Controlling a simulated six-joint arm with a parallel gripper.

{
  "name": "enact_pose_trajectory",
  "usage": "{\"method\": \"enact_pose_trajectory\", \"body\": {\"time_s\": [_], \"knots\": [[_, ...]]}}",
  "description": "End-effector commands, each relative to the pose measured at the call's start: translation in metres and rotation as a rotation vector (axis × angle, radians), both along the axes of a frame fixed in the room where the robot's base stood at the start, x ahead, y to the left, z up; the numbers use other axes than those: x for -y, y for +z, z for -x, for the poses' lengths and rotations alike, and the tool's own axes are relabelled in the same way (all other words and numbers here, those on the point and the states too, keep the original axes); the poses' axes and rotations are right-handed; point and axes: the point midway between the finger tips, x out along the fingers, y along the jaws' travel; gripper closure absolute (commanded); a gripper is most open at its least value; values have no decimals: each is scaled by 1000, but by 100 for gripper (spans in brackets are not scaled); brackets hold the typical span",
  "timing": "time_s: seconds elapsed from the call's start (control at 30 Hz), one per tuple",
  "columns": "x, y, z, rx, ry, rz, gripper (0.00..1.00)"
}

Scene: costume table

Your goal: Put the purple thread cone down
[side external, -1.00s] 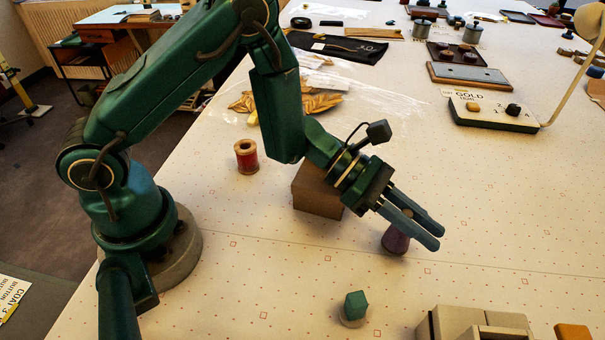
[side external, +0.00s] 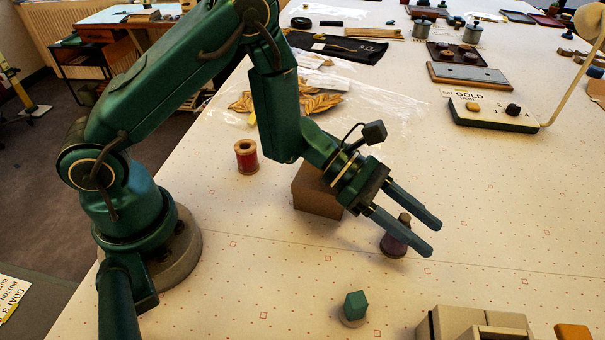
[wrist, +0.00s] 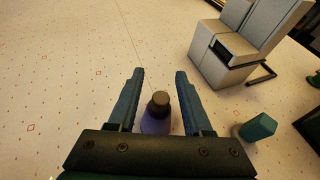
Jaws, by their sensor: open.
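My gripper (side external: 434,238) is open, one finger on each side of the cone. In the wrist view the cone (wrist: 156,124) sits between the two open fingers (wrist: 158,72), nearer the palm than the tips, with a gap showing on both sides. Part of the cone is hidden behind the near finger in the side view.
A brown box (side external: 315,195) stands just behind my gripper. A red thread spool (side external: 246,157) is farther left. A green block on a pale base (side external: 354,305) stands in front, and a beige boxy holder (side external: 470,322) is at the front right. The table right of the gripper is clear.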

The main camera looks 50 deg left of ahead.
Motion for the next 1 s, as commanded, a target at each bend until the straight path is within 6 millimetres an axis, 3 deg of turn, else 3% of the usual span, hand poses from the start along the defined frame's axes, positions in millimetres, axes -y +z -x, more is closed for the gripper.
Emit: {"method": "enact_pose_trajectory", "body": {"time_s": [0.3, 0.6, 0.83, 1.0], "knots": [[-52, 22, 19, 1, 10, 0, 50], [-88, 37, 33, 1, 7, 1, 50], [-97, 43, 39, 6, -5, -2, 50], [-84, 64, 56, 112, -155, -59, 50]]}}
